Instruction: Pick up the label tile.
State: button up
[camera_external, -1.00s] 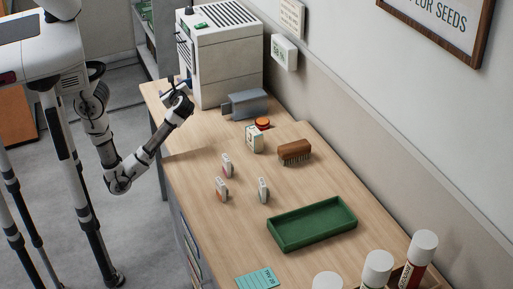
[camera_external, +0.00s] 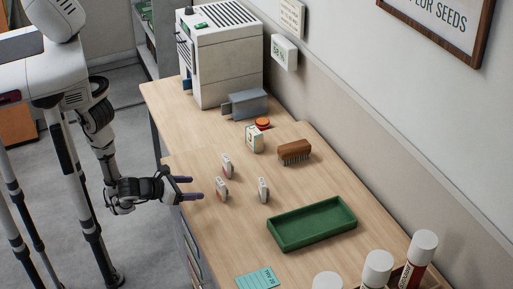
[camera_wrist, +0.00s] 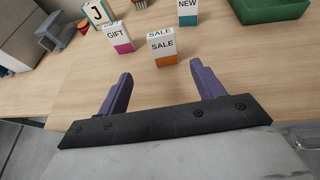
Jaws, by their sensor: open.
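Three small white label tiles stand upright on the wooden table. The SALE tile with an orange base (camera_external: 221,190) is nearest my gripper; it also shows in the wrist view (camera_wrist: 162,48). The GIFT tile with a pink base (camera_external: 227,166) stands behind it, at left in the wrist view (camera_wrist: 118,38). The NEW tile with a teal base (camera_external: 263,190) is farther right, at the top of the wrist view (camera_wrist: 187,13). My gripper (camera_external: 192,188) is open and empty at the table's left edge. In the wrist view its purple fingers (camera_wrist: 161,71) point toward the SALE tile, short of it.
A green tray (camera_external: 311,224) lies right of the tiles. A block marked J (camera_external: 254,139), a brown brush (camera_external: 294,152) and a red-orange round item (camera_external: 263,123) stand behind. A grey holder (camera_external: 245,104) and a white machine (camera_external: 226,60) are at the back. A teal card (camera_external: 257,279) lies in front.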

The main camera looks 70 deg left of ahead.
jog(key=x, duration=0.7)
jog(key=shift+w, duration=0.2)
jog(key=shift+d+x, duration=0.1)
jog(key=shift+x, duration=1.3)
jog(key=shift+d+x, duration=0.15)
jog(key=shift+x, duration=1.3)
jog(key=c, duration=1.1)
jog(key=shift+r+p, duration=0.2)
jog(key=shift+p, duration=0.1)
notch_tip(320, 180, up, 10)
jog(key=p, duration=1.2)
notch_tip(320, 180, up, 10)
jog(key=b, duration=0.2)
send_over(218, 187)
jog(key=w, duration=0.3)
jog(key=shift+s+f, duration=0.1)
jog(key=shift+s, duration=0.1)
